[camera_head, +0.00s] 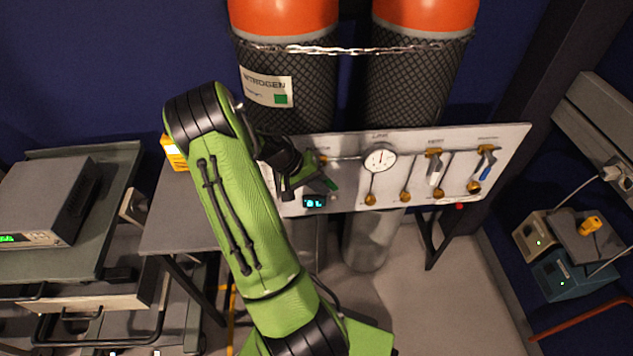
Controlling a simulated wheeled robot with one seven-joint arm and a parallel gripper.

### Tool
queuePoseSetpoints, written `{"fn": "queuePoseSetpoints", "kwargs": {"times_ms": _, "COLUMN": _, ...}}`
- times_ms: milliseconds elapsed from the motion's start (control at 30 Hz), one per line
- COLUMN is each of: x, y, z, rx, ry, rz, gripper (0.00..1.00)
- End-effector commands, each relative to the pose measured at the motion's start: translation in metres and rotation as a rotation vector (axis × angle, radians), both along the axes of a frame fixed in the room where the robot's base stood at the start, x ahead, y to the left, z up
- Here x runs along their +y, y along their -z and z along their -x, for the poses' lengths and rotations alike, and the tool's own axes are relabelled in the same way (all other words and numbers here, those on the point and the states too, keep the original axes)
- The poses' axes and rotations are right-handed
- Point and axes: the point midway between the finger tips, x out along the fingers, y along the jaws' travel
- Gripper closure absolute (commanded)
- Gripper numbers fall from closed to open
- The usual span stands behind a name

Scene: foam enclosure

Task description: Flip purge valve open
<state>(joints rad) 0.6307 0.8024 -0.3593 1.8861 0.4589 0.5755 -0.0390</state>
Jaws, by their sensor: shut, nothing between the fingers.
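A pale valve panel (410,195) stands tilted in front of the gas cylinders. It carries a round gauge (380,160), a white lever (436,172) and a blue-handled lever (486,170) on brass fittings, and brass knobs along the lower edge. A small dark green piece (331,184) shows at the panel's left, close to my gripper; I cannot tell if it is a valve handle. The panel labels are too small to read, so I cannot tell which lever is the purge valve. My gripper (308,181) is shut and empty at the panel's left end, partly hiding it.
Two orange-topped cylinders (283,15) in black mesh stand behind the panel, held by a chain (345,50). A grey table (190,215) and a cart with an instrument (45,200) are at left. Small boxes (560,275) sit at right. The floor in front is clear.

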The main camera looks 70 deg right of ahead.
Motion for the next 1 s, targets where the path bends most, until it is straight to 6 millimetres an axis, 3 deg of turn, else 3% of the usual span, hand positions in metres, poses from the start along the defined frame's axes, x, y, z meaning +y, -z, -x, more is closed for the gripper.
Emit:
{"fn": "queuePoseSetpoints", "kwargs": {"times_ms": 167, "x": 0.006, "y": -0.023, "z": -0.015, "rx": -0.003, "ry": -0.004, "rz": 0.003, "gripper": 1.00}}
{"fn": "queuePoseSetpoints", "kwargs": {"times_ms": 600, "x": 0.036, "y": -0.108, "z": -0.073, "rx": -0.003, "ry": -0.004, "rz": 0.002, "gripper": 1.00}}
{"fn": "queuePoseSetpoints", "kwargs": {"times_ms": 800, "x": 0.042, "y": -0.125, "z": -0.084, "rx": -0.002, "ry": -0.001, "rz": 0.001, "gripper": 1.00}}
{"fn": "queuePoseSetpoints", "kwargs": {"times_ms": 1000, "x": 0.043, "y": -0.125, "z": -0.085, "rx": 0.000, "ry": -0.001, "rz": 0.001, "gripper": 1.00}}
